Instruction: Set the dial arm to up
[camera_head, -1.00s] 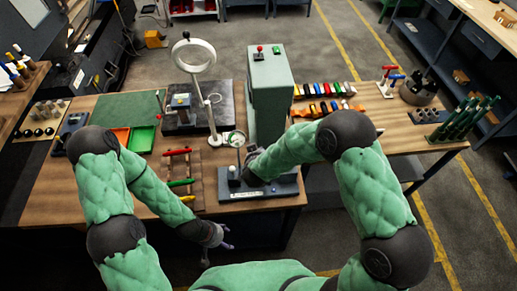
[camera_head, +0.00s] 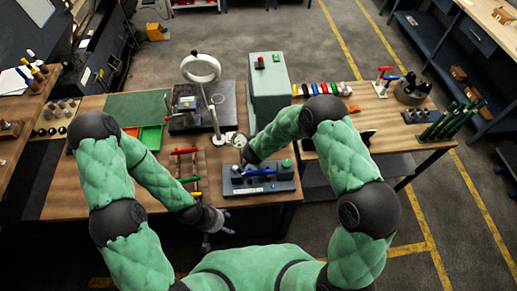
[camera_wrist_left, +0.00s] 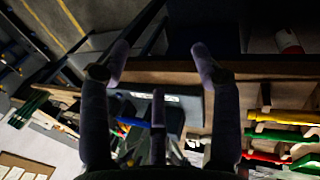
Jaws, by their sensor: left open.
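A dark base plate (camera_head: 258,187) with a pale label stands at the bench's front edge. It carries a white knob, a blue bar (camera_head: 262,172) and a green button (camera_head: 286,163). A round dial (camera_head: 238,140) shows just behind it; I cannot tell which part is the dial arm or how it is set. My left gripper (camera_head: 220,220) is open and empty, in front of and below the bench edge. In the left wrist view its spread fingers (camera_wrist_left: 160,58) point toward the labelled plate (camera_wrist_left: 155,97). My right gripper (camera_head: 246,160) is at the plate's back left, mostly hidden by my forearm.
A rack with red, green and yellow handles (camera_head: 188,180) lies left of the plate. A grey-green column (camera_head: 268,90) and a stand with a white ring (camera_head: 200,69) rise behind. Green and orange trays (camera_head: 150,138) lie left. Floor is free in front.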

